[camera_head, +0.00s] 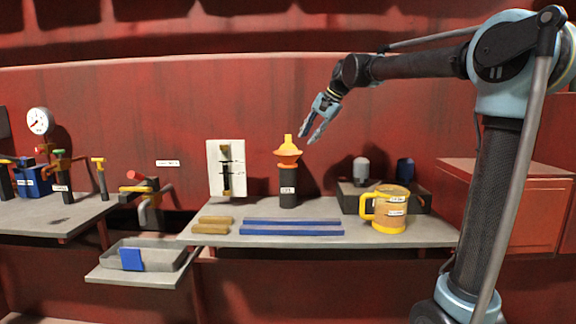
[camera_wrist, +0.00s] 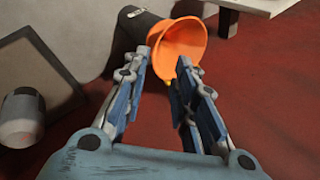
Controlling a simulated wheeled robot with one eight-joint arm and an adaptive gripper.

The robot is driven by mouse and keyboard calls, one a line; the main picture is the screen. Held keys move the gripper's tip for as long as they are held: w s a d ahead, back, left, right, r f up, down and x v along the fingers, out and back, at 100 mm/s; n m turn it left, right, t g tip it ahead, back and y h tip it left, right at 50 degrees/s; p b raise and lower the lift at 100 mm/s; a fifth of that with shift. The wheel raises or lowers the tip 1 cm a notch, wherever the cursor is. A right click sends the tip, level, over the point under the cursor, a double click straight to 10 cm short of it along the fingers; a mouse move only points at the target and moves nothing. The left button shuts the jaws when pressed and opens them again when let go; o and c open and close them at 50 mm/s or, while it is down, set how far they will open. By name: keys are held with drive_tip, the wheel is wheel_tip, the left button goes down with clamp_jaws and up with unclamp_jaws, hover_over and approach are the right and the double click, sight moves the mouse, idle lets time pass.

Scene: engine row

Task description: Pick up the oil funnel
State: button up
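The oil funnel (camera_head: 288,156) is orange, with a narrow yellow part pointing up, and sits on top of a black labelled cylinder (camera_head: 288,188) on the grey bench. My gripper (camera_head: 306,138) is open and empty, just right of the funnel's top and tilted down to the left. In the wrist view the orange funnel (camera_wrist: 178,42) lies just beyond the fingertips, its yellow tip partly behind the right finger. The black cylinder (camera_wrist: 137,20) shows behind the left finger. I see no contact; the exact gap is hard to tell.
A yellow-handled jug (camera_head: 389,210) and a dark block (camera_head: 353,198) with a grey-capped bottle stand to the right. A white panel (camera_head: 226,169) stands left of the funnel. Blue bars (camera_head: 292,226) lie in front. The red wall is close behind.

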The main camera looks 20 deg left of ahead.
sight(287, 158)
drive_tip(key=x, duration=0.7)
drive_tip(key=shift+f, duration=0.25)
drive_tip(key=shift+w+d, duration=0.1)
drive_tip(key=shift+w, duration=0.05)
clamp_jaws()
